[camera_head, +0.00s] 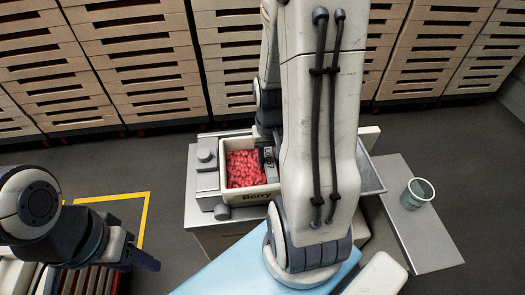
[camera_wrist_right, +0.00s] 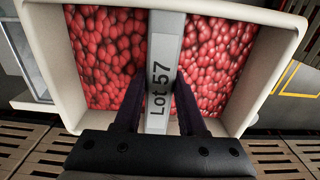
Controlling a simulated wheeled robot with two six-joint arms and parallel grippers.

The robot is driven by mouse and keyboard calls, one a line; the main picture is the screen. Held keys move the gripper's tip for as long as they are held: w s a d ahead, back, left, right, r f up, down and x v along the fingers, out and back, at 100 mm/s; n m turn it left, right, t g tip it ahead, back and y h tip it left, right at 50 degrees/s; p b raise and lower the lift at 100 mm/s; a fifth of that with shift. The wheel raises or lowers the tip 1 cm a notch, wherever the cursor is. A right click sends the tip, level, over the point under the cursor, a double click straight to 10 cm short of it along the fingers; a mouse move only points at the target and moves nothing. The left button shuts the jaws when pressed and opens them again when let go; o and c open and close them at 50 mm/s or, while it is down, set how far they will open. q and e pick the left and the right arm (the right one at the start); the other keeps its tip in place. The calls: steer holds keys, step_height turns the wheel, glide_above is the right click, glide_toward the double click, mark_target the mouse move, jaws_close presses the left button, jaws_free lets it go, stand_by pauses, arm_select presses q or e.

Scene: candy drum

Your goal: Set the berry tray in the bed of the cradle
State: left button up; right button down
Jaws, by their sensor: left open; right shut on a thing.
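The berry tray (camera_head: 257,196) is a cream box marked "Berry", full of red candies. In the right wrist view it (camera_wrist_right: 278,22) has a grey centre bar marked "Lot 57". My right gripper (camera_wrist_right: 160,90) is shut on that bar, one finger on each side. In the head view this gripper (camera_head: 267,158) is partly hidden by my arm. The grey unit with round knobs (camera_head: 207,180), apparently the cradle, is at the tray's left. I cannot tell whether the tray rests in it or hangs above. My left gripper (camera_head: 143,262) is open and empty, low at left.
A grey bench (camera_head: 425,235) holds a greenish cup (camera_head: 418,193) at right. A metal pan (camera_head: 372,182) shows behind my right arm. Drawer cabinets (camera_head: 140,60) line the back. A yellow floor outline (camera_head: 147,215) lies left. My right arm hides the middle.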

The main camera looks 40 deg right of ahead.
steer(key=w+d+f, duration=0.1)
steer(key=w+f, duration=0.1)
steer(key=w+d+f, duration=0.1)
steer(key=w+d, duration=0.1)
steer(key=w, duration=0.1)
steer(key=w+d+f, duration=0.2)
steer(key=shift+w+f+p, duration=0.3)
steer(key=shift+w+p, duration=0.05)
step_height(320, 180, down, 4)
steer(key=shift+r+p, duration=0.15)
steer(key=shift+p, duration=0.15)
steer(key=shift+f, duration=0.3)
steer(key=shift+c, duration=2.4)
jaws_free()
steer(key=shift+a, duration=0.1)
steer(key=shift+r, duration=0.1)
